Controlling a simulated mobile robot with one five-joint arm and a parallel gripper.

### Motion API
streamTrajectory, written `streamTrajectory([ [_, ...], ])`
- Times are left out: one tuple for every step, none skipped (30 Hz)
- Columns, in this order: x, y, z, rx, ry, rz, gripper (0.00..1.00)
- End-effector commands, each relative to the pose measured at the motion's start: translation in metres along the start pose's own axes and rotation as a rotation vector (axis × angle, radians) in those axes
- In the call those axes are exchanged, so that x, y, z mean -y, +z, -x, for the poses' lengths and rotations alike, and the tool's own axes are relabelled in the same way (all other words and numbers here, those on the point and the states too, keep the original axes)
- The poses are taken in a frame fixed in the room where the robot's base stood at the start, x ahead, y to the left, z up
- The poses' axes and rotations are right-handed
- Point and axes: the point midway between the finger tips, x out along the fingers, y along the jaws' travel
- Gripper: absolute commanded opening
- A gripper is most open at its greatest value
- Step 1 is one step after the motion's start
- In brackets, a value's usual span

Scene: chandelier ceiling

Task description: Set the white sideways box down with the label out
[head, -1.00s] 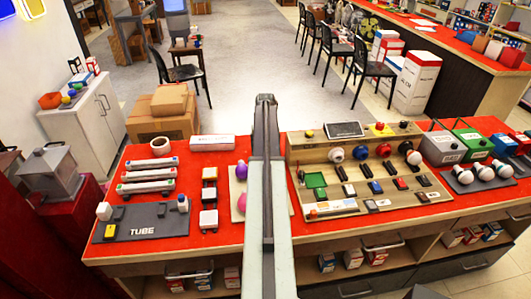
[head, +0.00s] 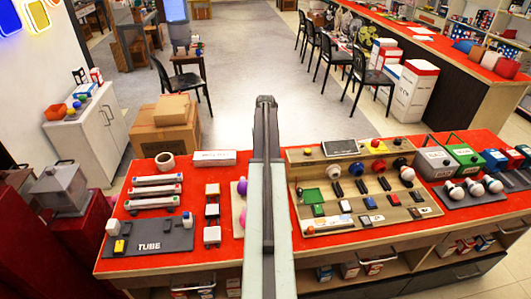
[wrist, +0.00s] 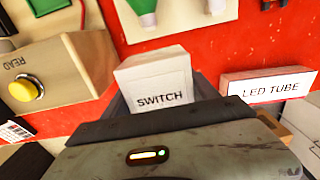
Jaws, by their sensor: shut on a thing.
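In the wrist view a white box (wrist: 155,72) with the word SWITCH on the face toward the camera sits between the dark fingers of my gripper (wrist: 158,98). The gripper is shut on it. The word reads upright and slightly tilted. The fingers and wrist housing hide the box's lower part, so I cannot tell whether it touches anything below. In the head view my raised arm fills the middle, and neither the gripper nor the held box shows.
The red counter (head: 225,237) is crowded. In the wrist view a white LED TUBE box (wrist: 268,88) lies to the right and a wooden panel with a yellow button (wrist: 25,89) stands to the left. Bare red surface (wrist: 95,15) shows between. Cardboard boxes (head: 163,139) stand behind the counter.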

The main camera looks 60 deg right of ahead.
Motion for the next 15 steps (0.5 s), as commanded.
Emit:
streamTrajectory([
  [0.0, 0.0, 0.016, 0.0, 0.0, 0.0, 0.17],
  [0.0, 0.0, 0.018, 0.0, 0.0, 0.0, 0.17],
  [0.0, 0.0, 0.019, 0.0, 0.0, 0.0, 0.17],
  [0.0, 0.0, 0.019, 0.0, 0.0, 0.0, 0.17],
  [0.0, 0.0, 0.019, 0.0, 0.0, 0.0, 0.17],
  [0.0, 0.0, 0.019, 0.0, 0.0, 0.0, 0.17],
  [0.0, 0.0, 0.018, 0.0, 0.0, 0.0, 0.17],
  [0.0, 0.0, 0.019, 0.0, 0.0, 0.0, 0.17],
  [0.0, 0.0, 0.021, 0.0, 0.0, 0.0, 0.17],
  [0.0, 0.0, 0.023, 0.0, 0.0, 0.0, 0.17],
  [0.0, 0.0, 0.026, 0.0, 0.0, 0.0, 0.17],
  [0.0, 0.0, 0.032, 0.0, 0.0, 0.0, 0.17],
  [0.0, 0.0, 0.037, 0.0, 0.0, 0.0, 0.17],
  [0.0, 0.0, 0.042, 0.0, 0.0, 0.0, 0.17],
  [0.0, 0.0, 0.051, 0.0, 0.0, 0.0, 0.17],
])
